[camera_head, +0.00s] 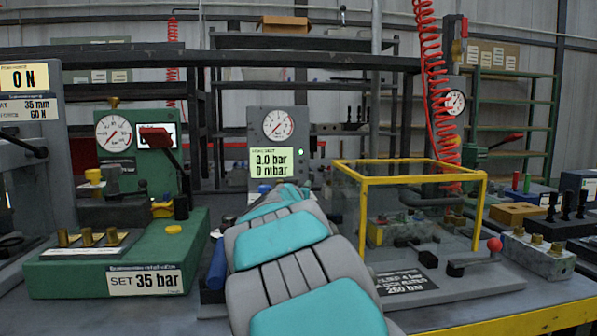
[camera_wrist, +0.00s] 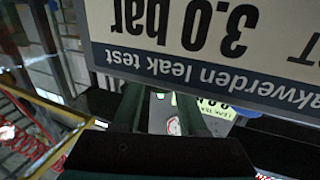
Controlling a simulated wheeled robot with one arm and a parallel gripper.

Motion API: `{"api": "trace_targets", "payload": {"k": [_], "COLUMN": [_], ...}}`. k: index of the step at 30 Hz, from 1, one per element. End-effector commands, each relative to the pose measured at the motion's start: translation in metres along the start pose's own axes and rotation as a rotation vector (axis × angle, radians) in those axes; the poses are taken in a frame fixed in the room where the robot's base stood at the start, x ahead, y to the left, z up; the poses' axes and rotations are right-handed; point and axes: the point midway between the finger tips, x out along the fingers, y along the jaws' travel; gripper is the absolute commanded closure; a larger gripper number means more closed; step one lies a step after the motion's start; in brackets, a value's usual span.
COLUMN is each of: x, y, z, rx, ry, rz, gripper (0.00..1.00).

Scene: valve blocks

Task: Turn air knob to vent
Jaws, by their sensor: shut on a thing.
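The leak test unit (camera_head: 264,122) stands at the back middle in the head view, with a round gauge (camera_head: 278,124) and a lit display (camera_head: 277,161) reading 0.0 bar and 0 mbar. My arm covers its lower front. My gripper (camera_wrist: 160,92) shows in the wrist view as two green fingers reaching in below the edge of the leak test sign (camera_wrist: 200,45), which appears upside down and reads 3.0 bar. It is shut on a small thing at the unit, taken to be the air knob. The knob itself and the fingertip contact are hidden, so its setting cannot be read.
A yellow-framed clear guard (camera_head: 414,168) stands close to the right of my arm. A green press base (camera_head: 112,263) with brass fittings is on the left. A red-knobbed lever (camera_head: 494,244) and a valve block (camera_head: 538,253) are at right. Red coiled hoses hang behind.

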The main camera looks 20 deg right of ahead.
Motion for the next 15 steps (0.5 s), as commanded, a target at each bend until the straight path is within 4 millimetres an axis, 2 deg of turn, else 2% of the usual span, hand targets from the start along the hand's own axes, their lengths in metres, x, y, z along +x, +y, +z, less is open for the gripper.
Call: {"api": "trace_targets", "payload": {"k": [8,15], "x": [0.0,-0.0008], "y": [-0.0025,-0.0045], "z": [-0.0064,-0.0021], "rx": [0.0,0.0], "ry": [-0.001,0.013], "rz": [0.098,0.211], "gripper": [1.0,1.0]}}
